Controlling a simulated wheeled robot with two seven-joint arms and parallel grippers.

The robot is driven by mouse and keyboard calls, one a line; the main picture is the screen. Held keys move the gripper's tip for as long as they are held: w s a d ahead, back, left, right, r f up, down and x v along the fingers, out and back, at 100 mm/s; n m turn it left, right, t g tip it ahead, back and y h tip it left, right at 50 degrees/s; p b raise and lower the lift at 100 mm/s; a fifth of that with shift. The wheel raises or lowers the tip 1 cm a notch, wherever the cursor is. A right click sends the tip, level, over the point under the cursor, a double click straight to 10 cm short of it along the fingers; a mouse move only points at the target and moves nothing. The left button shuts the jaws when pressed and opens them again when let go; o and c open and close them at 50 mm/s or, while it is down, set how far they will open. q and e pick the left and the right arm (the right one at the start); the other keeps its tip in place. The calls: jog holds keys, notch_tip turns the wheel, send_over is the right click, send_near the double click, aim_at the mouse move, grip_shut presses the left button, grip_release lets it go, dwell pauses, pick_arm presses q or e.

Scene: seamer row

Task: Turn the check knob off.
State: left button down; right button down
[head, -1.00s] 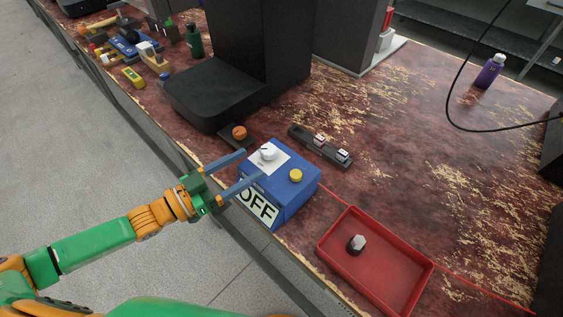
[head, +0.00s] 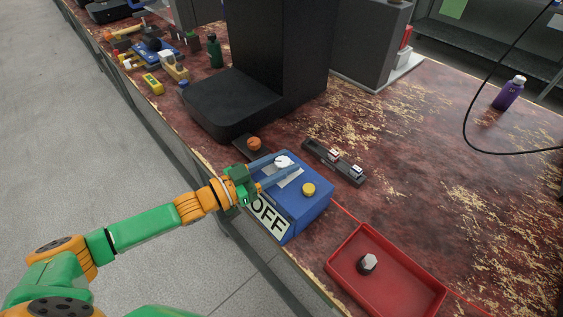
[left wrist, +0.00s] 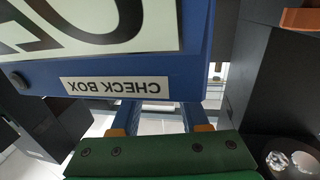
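The blue check box (head: 300,210) stands at the table's near edge with an OFF sign on its front. On its top are a white knob (head: 283,161) and a yellow button (head: 308,189). My left gripper (head: 284,163) reaches over the box top with its two blue fingers apart, one on each side of the knob. I cannot tell whether they touch it. In the left wrist view the box front (left wrist: 35,80) shows upside down with its CHECK BOX label. The fingers pass behind its edge, so their tips and the knob are hidden there. My right gripper is not in view.
A red tray (head: 345,273) with a dark, grey-topped knob-like piece (head: 367,263) lies right of the box. A dark strip with small switches (head: 334,161) lies behind it. An orange button (head: 254,143) and a large black machine (head: 215,105) stand close to the left.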

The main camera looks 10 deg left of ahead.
pick_arm(q)
jog(key=shift+r+p, duration=0.15)
jog(key=shift+p, duration=0.2)
jog(key=n+t+y+p, duration=0.1)
jog(key=n+y+p, duration=0.1)
jog(key=p, duration=0.1)
jog(key=n+t+y+p, duration=0.2)
jog(key=y+p, duration=0.1)
jog(key=shift+d+r+t+y, duration=0.1)
jog(key=shift+r+t+y, duration=0.05)
jog(key=shift+t+y, duration=0.15)
jog(key=shift+n+t+y+p, duration=0.3)
jog(key=shift+n+y+p, duration=0.45)
jog(key=shift+y, duration=0.15)
jog(key=shift+f+n+t+y+p, duration=0.2)
jog(key=shift+n+y, duration=0.25)
jog(key=shift+y, duration=0.2)
jog(key=shift+f+n+t+y+p, duration=0.1)
jog(key=shift+n+y+p, duration=0.1)
jog(key=shift+n+y, duration=0.35)
jog(key=shift+y, duration=0.5)
jog(key=shift+c, duration=2.1)
grip_release()
